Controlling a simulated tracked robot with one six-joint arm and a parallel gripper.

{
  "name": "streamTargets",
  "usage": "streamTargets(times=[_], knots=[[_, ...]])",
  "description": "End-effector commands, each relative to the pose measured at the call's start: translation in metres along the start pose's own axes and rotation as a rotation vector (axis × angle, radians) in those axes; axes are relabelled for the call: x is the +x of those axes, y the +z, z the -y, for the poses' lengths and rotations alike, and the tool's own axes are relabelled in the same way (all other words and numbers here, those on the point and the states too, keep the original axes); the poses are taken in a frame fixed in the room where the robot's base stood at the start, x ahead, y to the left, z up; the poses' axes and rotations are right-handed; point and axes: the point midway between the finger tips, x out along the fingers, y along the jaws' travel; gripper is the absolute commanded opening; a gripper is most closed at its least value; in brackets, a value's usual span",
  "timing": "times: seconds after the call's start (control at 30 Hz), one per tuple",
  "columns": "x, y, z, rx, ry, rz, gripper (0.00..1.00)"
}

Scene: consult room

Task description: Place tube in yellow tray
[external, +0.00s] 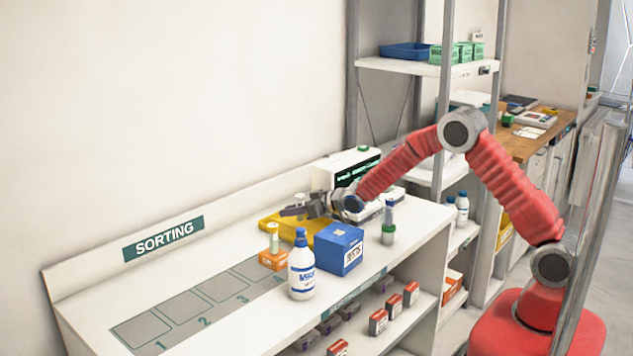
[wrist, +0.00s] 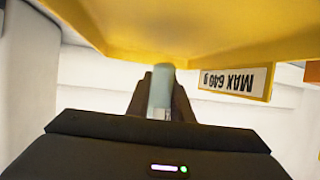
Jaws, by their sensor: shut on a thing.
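The yellow tray (external: 274,221) lies on the white counter, partly hidden behind a blue box and my gripper. In the wrist view the tray (wrist: 200,27) fills the top, very close, with an upside-down "MAX 640 g" label at its edge. My gripper (external: 299,211) is over the tray in the external view. In the wrist view my gripper (wrist: 160,97) is shut on a pale blue-green tube (wrist: 160,88), whose end reaches toward the tray. I cannot tell whether the tube touches it. The held tube is not clear in the external view.
A blue box (external: 339,249) and a white bottle (external: 301,268) stand in front of the tray. A white machine (external: 346,167) is behind. Numbered sorting squares at left are clear.

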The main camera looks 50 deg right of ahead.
Motion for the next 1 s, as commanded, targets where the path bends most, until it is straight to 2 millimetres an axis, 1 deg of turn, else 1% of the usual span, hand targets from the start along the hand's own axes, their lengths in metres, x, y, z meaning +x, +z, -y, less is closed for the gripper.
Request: streamTargets(times=[0.1,0.23,0.63,0.67,0.9,1.0], knots=[[0.006,0.016,0.0,0.002,0.0,0.003,0.0],[0.011,0.028,0.0,0.001,0.0,0.001,0.0],[0.013,0.031,0.0,0.001,0.0,0.001,0.0],[0.013,0.031,0.0,0.001,0.0,0.001,0.22],[0.013,0.031,0.0,0.001,0.0,0.001,0.39],[0.013,0.031,0.0,0.001,0.0,0.001,0.39]])
